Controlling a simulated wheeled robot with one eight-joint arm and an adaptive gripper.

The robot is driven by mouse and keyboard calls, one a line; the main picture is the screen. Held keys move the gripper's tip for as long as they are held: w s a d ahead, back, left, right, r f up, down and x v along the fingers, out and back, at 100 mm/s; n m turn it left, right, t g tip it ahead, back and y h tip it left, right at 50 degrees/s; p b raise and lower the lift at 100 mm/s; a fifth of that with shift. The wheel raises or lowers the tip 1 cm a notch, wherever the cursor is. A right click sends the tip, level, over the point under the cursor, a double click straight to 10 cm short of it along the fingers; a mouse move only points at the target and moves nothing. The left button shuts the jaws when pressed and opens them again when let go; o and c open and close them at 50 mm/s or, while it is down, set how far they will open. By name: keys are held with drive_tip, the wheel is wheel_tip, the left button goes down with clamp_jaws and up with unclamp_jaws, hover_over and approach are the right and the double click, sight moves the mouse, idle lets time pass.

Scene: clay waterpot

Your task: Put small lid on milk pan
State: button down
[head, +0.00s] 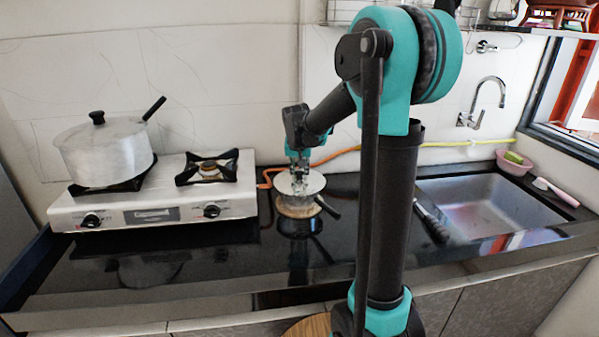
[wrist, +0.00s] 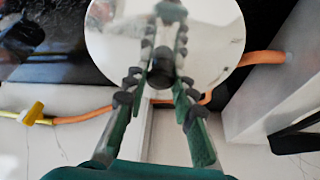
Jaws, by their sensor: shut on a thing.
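The small lid (head: 312,184) is a round silver disc; in the wrist view it fills the top middle (wrist: 215,40). My gripper (head: 299,180) points down over it and is shut on its dark knob; the fingers also show in the wrist view (wrist: 160,62). A dark handle (head: 329,208), apparently the milk pan's, sticks out to the right just below the lid. The pan's body is mostly hidden by the lid, and I cannot tell whether the lid touches its rim. A round wooden board (head: 296,211) shows below the lid on the black counter.
A white two-burner stove (head: 150,212) stands left, with a large lidded pot (head: 105,152) on its left burner. An orange hose (head: 345,153) runs behind the lid. A sink (head: 490,205) and pink bowl (head: 513,163) are right. The counter front is clear.

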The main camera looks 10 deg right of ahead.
drive_tip(key=shift+s+f, duration=0.15)
drive_tip(key=c, duration=1.2)
unclamp_jaws()
drive_tip(key=shift+f, duration=0.1)
drive_tip(key=shift+o, duration=0.2)
drive_tip(key=v, duration=1.2)
